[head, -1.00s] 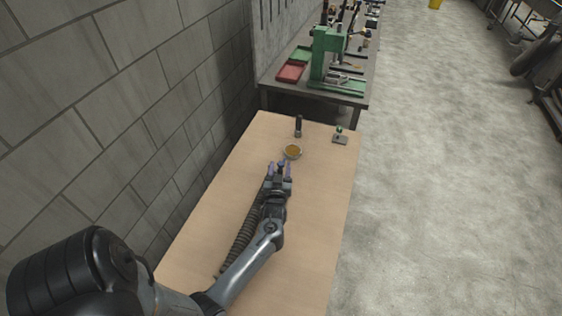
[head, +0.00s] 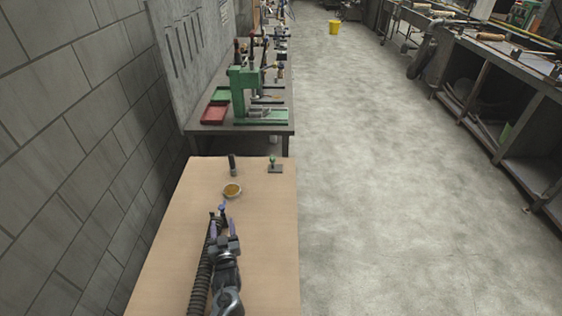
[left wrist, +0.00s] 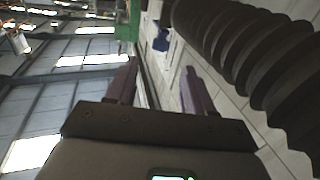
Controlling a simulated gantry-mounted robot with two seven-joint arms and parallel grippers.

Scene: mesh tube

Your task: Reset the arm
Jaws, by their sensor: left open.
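My left gripper (head: 222,226) is above the wooden table, on the near side of a small bowl. Its two purple fingers are apart, and nothing shows between them in the left wrist view (left wrist: 160,85). A dark ribbed tube (head: 201,280) runs alongside my left forearm, on its left. The tube also fills the upper right of the left wrist view (left wrist: 262,50), close to the gripper but not between the fingers. A small blue-topped item (head: 222,208) shows just beyond the fingertips. My right gripper is not in view.
The wooden table (head: 270,225) holds the small bowl (head: 232,190) with yellowish contents, a dark upright cylinder (head: 232,165) and a small green-knobbed block (head: 274,165). A workbench with a green press (head: 243,95) stands beyond. A block wall is left; open floor is right.

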